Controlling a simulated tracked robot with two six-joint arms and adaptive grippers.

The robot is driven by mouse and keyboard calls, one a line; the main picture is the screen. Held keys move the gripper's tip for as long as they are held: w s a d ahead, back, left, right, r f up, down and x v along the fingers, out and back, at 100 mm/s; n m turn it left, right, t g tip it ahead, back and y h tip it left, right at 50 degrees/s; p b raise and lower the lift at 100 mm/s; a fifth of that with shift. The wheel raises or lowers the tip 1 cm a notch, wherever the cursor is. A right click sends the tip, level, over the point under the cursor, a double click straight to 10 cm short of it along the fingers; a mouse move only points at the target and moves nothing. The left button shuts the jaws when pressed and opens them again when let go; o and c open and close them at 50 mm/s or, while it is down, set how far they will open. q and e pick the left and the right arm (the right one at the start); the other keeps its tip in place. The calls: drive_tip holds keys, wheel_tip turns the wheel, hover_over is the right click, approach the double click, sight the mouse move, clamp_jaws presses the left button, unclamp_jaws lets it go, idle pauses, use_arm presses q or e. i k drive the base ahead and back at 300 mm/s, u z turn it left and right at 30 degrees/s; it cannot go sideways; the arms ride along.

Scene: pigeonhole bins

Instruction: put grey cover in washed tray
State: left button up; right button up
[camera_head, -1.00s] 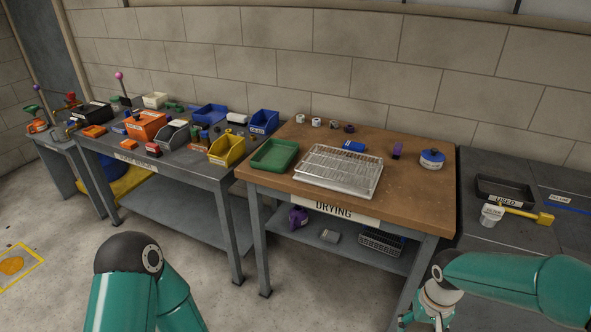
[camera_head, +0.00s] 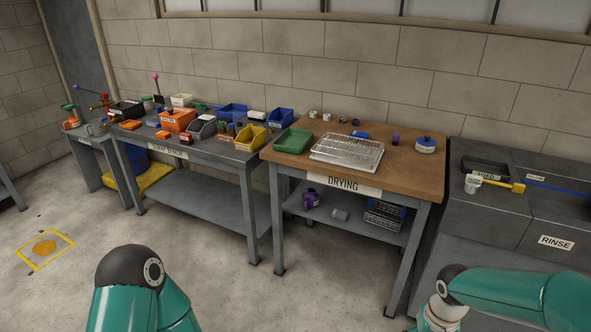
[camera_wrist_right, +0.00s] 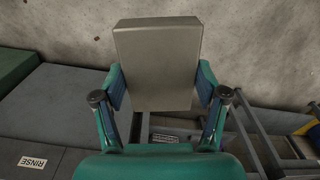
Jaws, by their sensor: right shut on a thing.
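A grey cover (camera_wrist_right: 157,62), box-like with flat faces, is held between the fingers of my right gripper (camera_wrist_right: 160,92) in the right wrist view. The fingers press on its two sides, over a concrete floor. In the head view only my right arm shows at the lower right; the cover is not visible there. My left arm shows at the bottom, its gripper out of frame. A green tray (camera_head: 293,141) stands on the drying table, and a dark tray (camera_head: 486,166) stands on the grey counter at right. I cannot read a "washed" label on either.
A wire rack (camera_head: 346,152) sits on the wooden drying table (camera_head: 400,177). A bench (camera_head: 222,153) with several bins is left of it. A white cup (camera_head: 473,183) and a yellow-handled tool (camera_head: 518,187) are on the counter, near a RINSE label (camera_head: 556,242). Open floor lies in front.

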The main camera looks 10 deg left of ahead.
sight(294, 143)
drive_tip(key=u, duration=0.3)
drive_tip(key=i, duration=0.8)
drive_tip(key=u, duration=0.7)
drive_tip(key=i, duration=1)
drive_tip(key=z, duration=0.05)
